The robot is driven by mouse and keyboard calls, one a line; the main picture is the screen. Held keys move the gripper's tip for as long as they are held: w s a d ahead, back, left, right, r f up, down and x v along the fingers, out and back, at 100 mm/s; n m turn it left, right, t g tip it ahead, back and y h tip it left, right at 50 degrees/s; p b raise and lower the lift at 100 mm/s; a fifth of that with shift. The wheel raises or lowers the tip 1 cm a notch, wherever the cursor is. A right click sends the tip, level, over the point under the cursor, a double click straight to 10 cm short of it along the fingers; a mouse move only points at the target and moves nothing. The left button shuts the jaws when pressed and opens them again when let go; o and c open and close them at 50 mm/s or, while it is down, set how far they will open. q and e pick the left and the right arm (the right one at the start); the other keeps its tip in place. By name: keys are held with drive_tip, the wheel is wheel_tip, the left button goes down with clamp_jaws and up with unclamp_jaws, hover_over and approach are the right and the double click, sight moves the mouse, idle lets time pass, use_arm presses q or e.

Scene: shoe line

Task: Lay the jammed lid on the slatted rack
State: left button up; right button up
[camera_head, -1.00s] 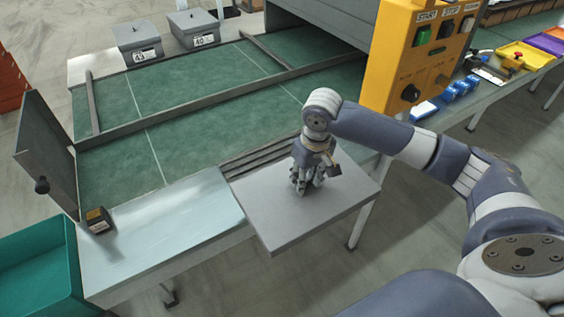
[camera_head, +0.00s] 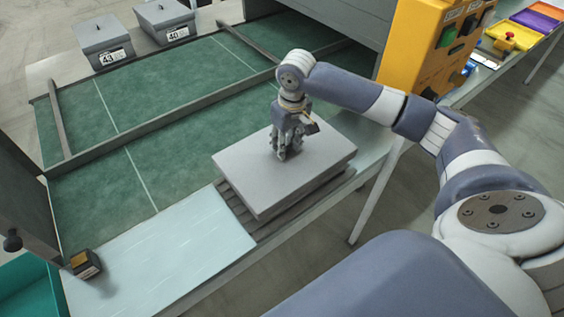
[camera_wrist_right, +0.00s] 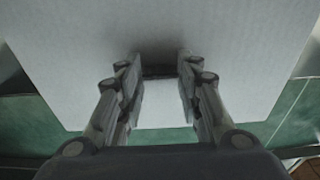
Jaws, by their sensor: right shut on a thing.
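The lid (camera_head: 240,172) is a flat grey rectangular panel. My right gripper (camera_head: 284,152) is shut on a part at the middle of its top, which the fingers mostly hide. The lid is over the dark slatted rack (camera_head: 262,228), whose slats show along the lid's front and left edges. I cannot tell whether the lid touches the slats. In the right wrist view the lid (camera_wrist_right: 60,60) fills most of the picture, with both fingers (camera_wrist_right: 158,72) close about a dark part on it. My left gripper is not in view.
A green mat (camera_head: 95,195) with dark rails lies behind. Two grey lidded boxes (camera_head: 105,40) stand at the back left. A yellow control box (camera_head: 420,45) stands at the right. A small black and yellow device (camera_head: 86,263) sits on the pale bench surface (camera_head: 165,265) at left.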

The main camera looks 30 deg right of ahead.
sight(288, 154)
drive_tip(key=f, duration=0.4)
drive_tip(key=shift+s+f, duration=0.15)
drive_tip(key=shift+s, duration=0.25)
wheel_tip(288, 154, down, 2)
drive_tip(key=shift+w+f, duration=0.15)
drive_tip(key=shift+f, duration=0.25)
drive_tip(key=o, duration=1.1)
drive_tip(key=r, duration=0.4)
drive_tip(key=s+r, duration=0.1)
drive_tip(key=r, duration=0.7)
drive_tip(key=shift+s+d, duration=0.1)
drive_tip(key=shift+s, duration=0.15)
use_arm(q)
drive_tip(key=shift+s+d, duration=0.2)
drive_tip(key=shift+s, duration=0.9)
